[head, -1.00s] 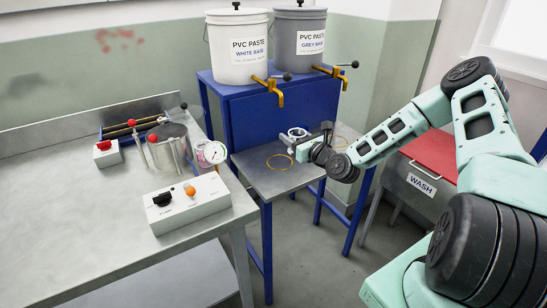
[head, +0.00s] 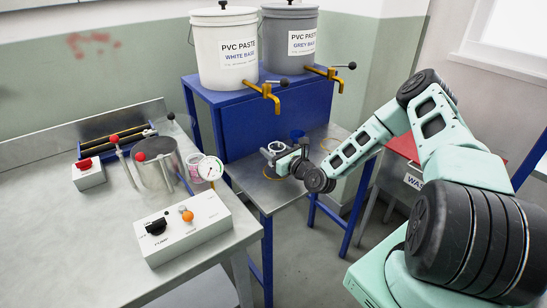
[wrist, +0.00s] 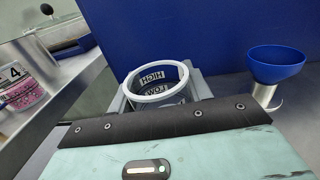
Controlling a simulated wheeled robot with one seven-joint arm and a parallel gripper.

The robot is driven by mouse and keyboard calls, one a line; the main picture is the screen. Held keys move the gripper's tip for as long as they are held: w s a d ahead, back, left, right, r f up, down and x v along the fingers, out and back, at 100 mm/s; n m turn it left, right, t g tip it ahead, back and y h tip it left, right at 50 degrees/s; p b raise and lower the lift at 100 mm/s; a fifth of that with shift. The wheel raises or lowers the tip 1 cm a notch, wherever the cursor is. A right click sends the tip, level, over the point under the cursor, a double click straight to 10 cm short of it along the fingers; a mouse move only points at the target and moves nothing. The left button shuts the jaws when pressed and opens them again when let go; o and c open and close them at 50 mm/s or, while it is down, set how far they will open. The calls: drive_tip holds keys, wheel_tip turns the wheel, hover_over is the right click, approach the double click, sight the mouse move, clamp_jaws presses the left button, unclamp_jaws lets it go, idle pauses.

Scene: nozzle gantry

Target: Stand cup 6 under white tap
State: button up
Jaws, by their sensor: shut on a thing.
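My gripper (head: 281,152) is shut on a clear cup with a white rim (wrist: 157,88). The cup (head: 277,146) is upright, just over or on the grey shelf below the taps. The white tap (head: 268,91), a brass spout on the white base bucket (head: 224,55), is above the cup in the head view. Whether the cup is exactly beneath the spout, or touching the shelf (head: 260,192), I cannot tell.
A blue funnel-shaped cup on metal (wrist: 278,66) stands right of the held cup. The grey tap (head: 325,74) is to the right. Cup 4 with pink contents (wrist: 18,88) stands on the bench at left, near a gauge (head: 210,168) and metal pot (head: 158,172).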

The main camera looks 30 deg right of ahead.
drive_tip(key=shift+f, duration=1.55)
drive_tip(key=shift+f, duration=0.2)
drive_tip(key=o, duration=0.9)
drive_tip(key=shift+r, duration=0.1)
drive_tip(key=shift+o, duration=0.2)
drive_tip(key=shift+r, duration=0.1)
drive_tip(key=s, duration=0.4)
drive_tip(key=s+d+b, duration=0.1)
drive_tip(key=s, duration=0.3)
drive_tip(key=s+b, duration=0.1)
drive_tip(key=s, duration=0.3)
drive_tip(key=shift+d, duration=0.15)
drive_tip(key=shift+s, duration=0.1)
